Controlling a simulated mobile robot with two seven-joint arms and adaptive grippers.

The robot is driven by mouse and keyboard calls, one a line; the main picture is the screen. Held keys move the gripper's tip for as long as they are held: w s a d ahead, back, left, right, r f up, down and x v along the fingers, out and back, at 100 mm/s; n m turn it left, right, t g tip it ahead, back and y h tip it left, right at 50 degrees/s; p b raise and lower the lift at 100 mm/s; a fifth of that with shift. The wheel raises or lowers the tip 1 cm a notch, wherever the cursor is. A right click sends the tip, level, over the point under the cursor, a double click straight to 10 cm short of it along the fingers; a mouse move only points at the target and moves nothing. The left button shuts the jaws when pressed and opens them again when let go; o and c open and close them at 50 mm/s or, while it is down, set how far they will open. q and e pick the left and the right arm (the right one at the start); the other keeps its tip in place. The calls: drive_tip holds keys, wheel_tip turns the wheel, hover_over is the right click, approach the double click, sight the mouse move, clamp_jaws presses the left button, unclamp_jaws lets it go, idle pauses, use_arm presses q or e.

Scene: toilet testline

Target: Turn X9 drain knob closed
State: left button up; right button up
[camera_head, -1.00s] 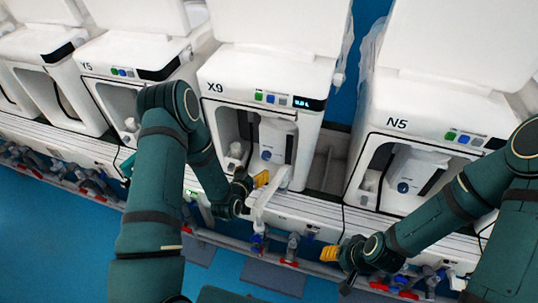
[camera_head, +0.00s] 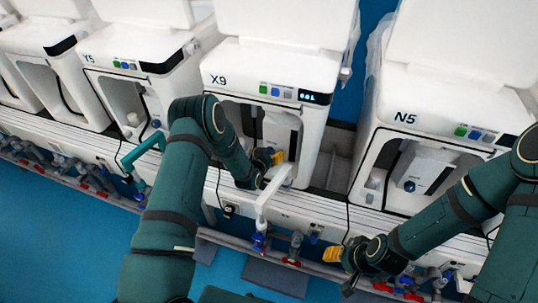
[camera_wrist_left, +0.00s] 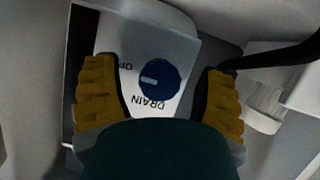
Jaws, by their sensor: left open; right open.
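The X9 unit (camera_head: 218,79) is a white toilet test machine with an open bay, left of centre in the head view. In the left wrist view its blue drain knob (camera_wrist_left: 160,79) sits on a white panel marked DRAIN, its white pointer mark toward the picture's left. My left gripper (camera_head: 276,157) reaches into the X9 bay and hides the knob in the head view. In the wrist view the left gripper's (camera_wrist_left: 162,88) yellow fingers are open on either side of the knob, apart from it. My right gripper (camera_head: 343,254) is open and empty, low in front of N5.
The N5 unit (camera_head: 405,119) stands to the right and the Y5 unit (camera_head: 88,58) to the left. A white spout-like part (camera_head: 271,197) juts out below X9. Red and blue valves (camera_head: 292,248) line the pipes below. Blue floor (camera_head: 60,235) is free at the lower left.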

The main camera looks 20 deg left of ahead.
use_arm(q)
drive_tip(key=c, duration=1.2)
drive_tip(key=shift+a, duration=0.1)
drive_tip(key=n+h, duration=0.2)
drive_tip(key=n, duration=0.1)
drive_tip(key=shift+n, duration=0.3)
drive_tip(key=n+t+h, duration=0.1)
drive_tip(key=n+h, duration=0.1)
drive_tip(key=n, duration=0.3)
drive_tip(key=n+t+h, duration=0.1)
drive_tip(key=n, duration=0.1)
drive_tip(key=shift+h, duration=0.3)
drive_tip(key=shift+n+t+h, duration=0.3)
drive_tip(key=shift+n+t, duration=0.4)
drive_tip(key=shift+n, duration=0.9)
drive_tip(key=shift+d, duration=0.2)
